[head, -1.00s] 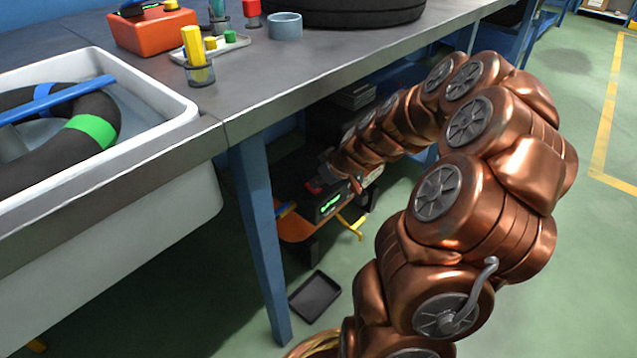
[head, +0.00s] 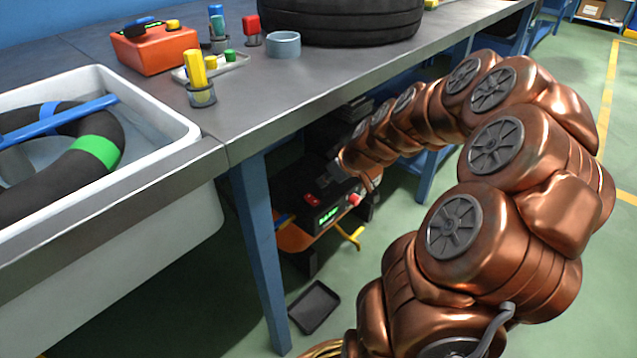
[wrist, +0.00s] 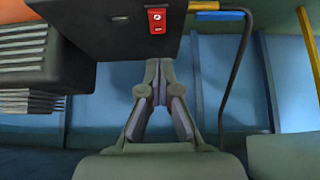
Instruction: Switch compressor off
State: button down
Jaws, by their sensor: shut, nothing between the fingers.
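The compressor (head: 325,209) is a dark box on a low orange-edged support under the workbench. Its front panel has a red switch (head: 311,198), a lit green display (head: 328,216) and a red round knob (head: 354,199). The wrist view shows the dark box (wrist: 110,35) with the red rocker switch (wrist: 157,20) and its white marks at the top. I cannot tell which way the rocker is tipped. My gripper (wrist: 157,72) is shut and empty, below the switch in that picture and apart from it. In the head view my gripper is small and dark, close to the compressor.
The workbench top (head: 300,85) overhangs the compressor, and a blue leg (head: 260,245) stands to its left. A white basin (head: 180,135) is at left. A black tray (head: 314,306) lies on the green floor. Grey fins (wrist: 28,65) show at left in the wrist view.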

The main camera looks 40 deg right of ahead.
jog(key=s+d+r+p, duration=0.1)
jog(key=s+r, duration=0.3)
jog(key=s, duration=0.1)
jog(key=shift+s+r, duration=0.2)
jog(key=shift+s, duration=0.15)
dwell(0.4)
